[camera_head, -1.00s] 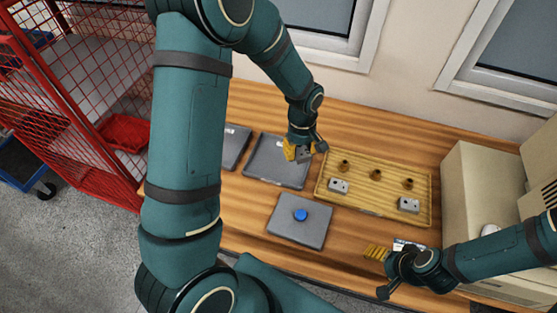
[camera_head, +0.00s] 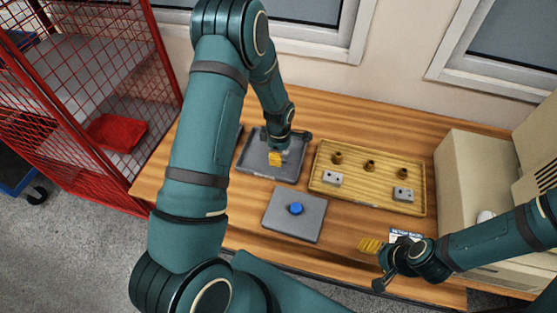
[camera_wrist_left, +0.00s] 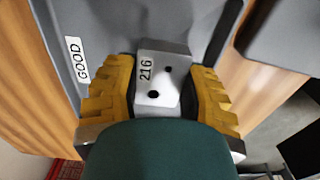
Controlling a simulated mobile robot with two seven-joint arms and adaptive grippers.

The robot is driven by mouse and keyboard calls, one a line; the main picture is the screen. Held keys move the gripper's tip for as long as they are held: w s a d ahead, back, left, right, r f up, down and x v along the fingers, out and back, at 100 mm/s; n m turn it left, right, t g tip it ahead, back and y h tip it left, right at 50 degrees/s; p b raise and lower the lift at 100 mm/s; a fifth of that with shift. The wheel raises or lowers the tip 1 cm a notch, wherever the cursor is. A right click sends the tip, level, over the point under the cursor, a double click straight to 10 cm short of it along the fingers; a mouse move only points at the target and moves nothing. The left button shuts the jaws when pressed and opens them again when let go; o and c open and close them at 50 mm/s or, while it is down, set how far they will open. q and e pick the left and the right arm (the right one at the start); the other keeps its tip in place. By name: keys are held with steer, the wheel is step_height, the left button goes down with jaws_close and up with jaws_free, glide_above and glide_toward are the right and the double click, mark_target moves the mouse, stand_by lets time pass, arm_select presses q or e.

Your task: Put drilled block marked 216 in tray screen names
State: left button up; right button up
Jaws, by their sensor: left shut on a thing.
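The drilled block marked 216 (camera_wrist_left: 163,75) is a small silver block with two dark holes, seen in the left wrist view. My left gripper (camera_head: 279,158) is shut on it, a yellow finger on each side. The block is over or in the grey tray labelled GOOD (camera_wrist_left: 82,25); whether it touches the tray floor I cannot tell. In the head view this grey tray (camera_head: 250,161) lies left of the wooden tray. My right gripper (camera_head: 370,246) is at the front right of the table, its yellow fingers close together; its opening is unclear.
The wooden tray (camera_head: 365,204) holds several brass parts and two drilled blocks (camera_head: 332,178) (camera_head: 403,194). A grey plate (camera_head: 285,228) with a blue disc (camera_head: 296,208) lies in front. Another grey tray is mostly behind my left arm. A beige machine (camera_head: 470,185) stands right.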

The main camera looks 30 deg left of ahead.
arm_select(q)
step_height(320, 180, down, 4)
steer(key=shift+r, duration=0.2)
steer(key=shift+r, duration=0.1)
steer(key=shift+b, duration=0.3)
steer(key=o, duration=1.2)
steer(key=shift+f, duration=0.2)
steer(key=shift+c, duration=0.2)
steer(key=shift+r, duration=0.15)
